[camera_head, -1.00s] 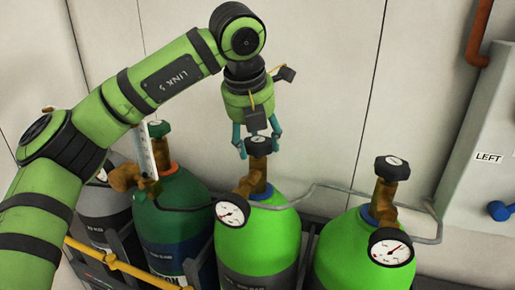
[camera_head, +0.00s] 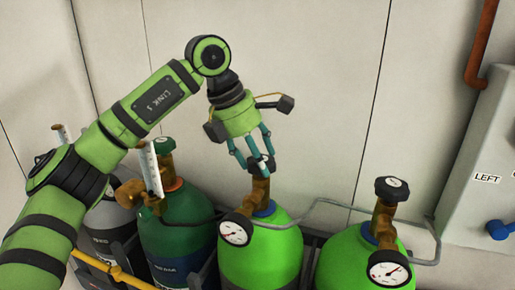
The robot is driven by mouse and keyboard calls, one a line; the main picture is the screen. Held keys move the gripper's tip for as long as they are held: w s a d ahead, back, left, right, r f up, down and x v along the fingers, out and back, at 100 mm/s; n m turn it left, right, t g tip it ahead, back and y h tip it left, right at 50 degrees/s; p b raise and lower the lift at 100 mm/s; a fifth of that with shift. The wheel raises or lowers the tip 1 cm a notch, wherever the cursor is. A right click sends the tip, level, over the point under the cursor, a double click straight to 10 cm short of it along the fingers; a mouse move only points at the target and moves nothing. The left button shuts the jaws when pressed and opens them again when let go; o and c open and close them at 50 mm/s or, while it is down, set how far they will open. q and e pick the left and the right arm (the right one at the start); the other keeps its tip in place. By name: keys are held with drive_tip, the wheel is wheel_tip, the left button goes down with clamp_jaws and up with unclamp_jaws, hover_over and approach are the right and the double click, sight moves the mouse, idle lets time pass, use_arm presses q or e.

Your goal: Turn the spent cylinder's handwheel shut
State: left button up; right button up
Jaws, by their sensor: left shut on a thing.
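Two light green cylinders stand in a rack; the middle one (camera_head: 262,255) has a brass valve (camera_head: 258,193) and a black handwheel (camera_head: 264,160), mostly hidden by fingers. My left gripper (camera_head: 258,166) comes down from above, tilted, and is shut on this handwheel. The middle cylinder's round gauge (camera_head: 235,232) has its needle towards the lower left, hard to read. The right light green cylinder (camera_head: 345,258) has its own black handwheel (camera_head: 391,188), untouched, and a gauge (camera_head: 388,271) with its needle towards the upper right. My right gripper is not in view.
A dark green cylinder (camera_head: 175,235) and a grey one (camera_head: 106,225) stand at left, near my left arm. A grey pipe (camera_head: 345,205) runs behind the cylinders. A panel (camera_head: 490,150) marked LEFT, with a blue handle (camera_head: 500,230), is at right.

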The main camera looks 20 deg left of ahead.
use_arm(q)
drive_tip(key=m+p, duration=0.1)
drive_tip(key=m+g+p, duration=0.1)
drive_tip(key=m, duration=0.1)
drive_tip(key=shift+f+g, duration=0.2)
drive_tip(key=shift+g, duration=0.1)
drive_tip(key=shift+w+f+m+g+h+p, duration=0.1)
drive_tip(key=shift+m+g+h+p, duration=0.2)
drive_tip(key=shift+m+p, duration=0.8)
drive_tip(key=o, duration=1.1)
drive_tip(key=shift+o, duration=0.2)
drive_tip(key=shift+w, duration=0.1)
